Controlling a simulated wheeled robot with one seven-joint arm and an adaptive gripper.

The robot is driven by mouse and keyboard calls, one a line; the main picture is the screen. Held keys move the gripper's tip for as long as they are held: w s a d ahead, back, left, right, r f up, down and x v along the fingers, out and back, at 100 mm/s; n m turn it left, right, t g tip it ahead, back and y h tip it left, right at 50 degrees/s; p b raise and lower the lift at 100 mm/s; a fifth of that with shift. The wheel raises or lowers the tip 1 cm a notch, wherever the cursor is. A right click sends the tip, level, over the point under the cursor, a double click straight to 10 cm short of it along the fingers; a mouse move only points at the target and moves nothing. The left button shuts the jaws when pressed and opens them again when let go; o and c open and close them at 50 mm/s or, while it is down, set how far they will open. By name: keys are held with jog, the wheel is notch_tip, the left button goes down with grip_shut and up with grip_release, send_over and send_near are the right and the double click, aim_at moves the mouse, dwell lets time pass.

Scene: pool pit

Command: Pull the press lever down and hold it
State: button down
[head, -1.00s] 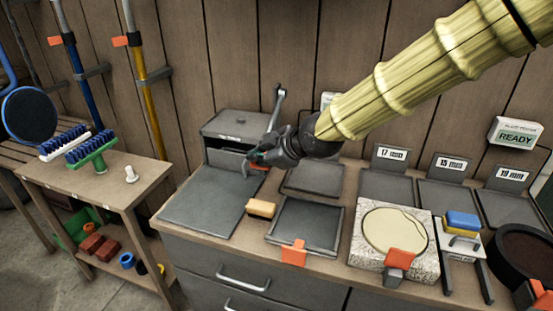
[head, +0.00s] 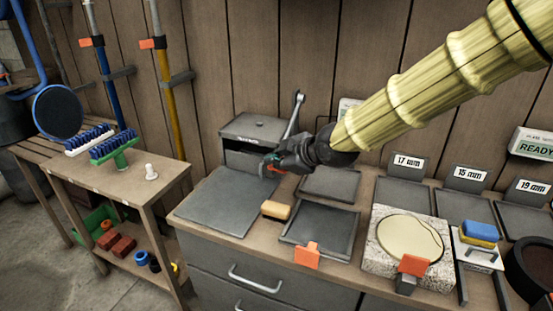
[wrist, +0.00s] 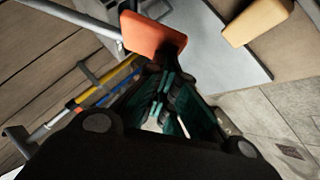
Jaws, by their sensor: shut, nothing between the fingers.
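The press (head: 255,129) is a dark grey box at the back of the bench in the head view. Its grey lever (head: 295,112) slants upward at its right side, with the lower part hidden behind my arm. My gripper (head: 266,166) is in front of the press and is shut and empty. In the wrist view its teal-lined fingers (wrist: 158,108) are together. An orange block (wrist: 152,35) sits close beside the fingers, and a little orange shows at the gripper in the head view. I cannot tell whether the fingers touch it or whether it belongs to the lever.
A grey plate (head: 227,200) lies before the press. A tan block (head: 276,210) and a tray (head: 318,233) with an orange tab lie to the right. A stone slab (head: 374,257) is farther right. A side table (head: 130,188) with brushes stands left.

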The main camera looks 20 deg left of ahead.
jog(key=shift+s+d+f, duration=0.1)
jog(key=shift+d+f, duration=0.1)
jog(key=shift+f, duration=0.45)
jog(key=shift+d+f, duration=0.15)
jog(key=shift+f, duration=0.45)
jog(key=s+d+r+p, duration=0.2)
jog(key=d+r+p, duration=0.4)
jog(key=r, duration=0.2)
jog(key=shift+s+d+r, duration=0.2)
jog(key=shift+s+r, duration=0.15)
dwell(0.3)
jog(key=shift+r+p, duration=0.1)
jog(key=shift+p, duration=0.25)
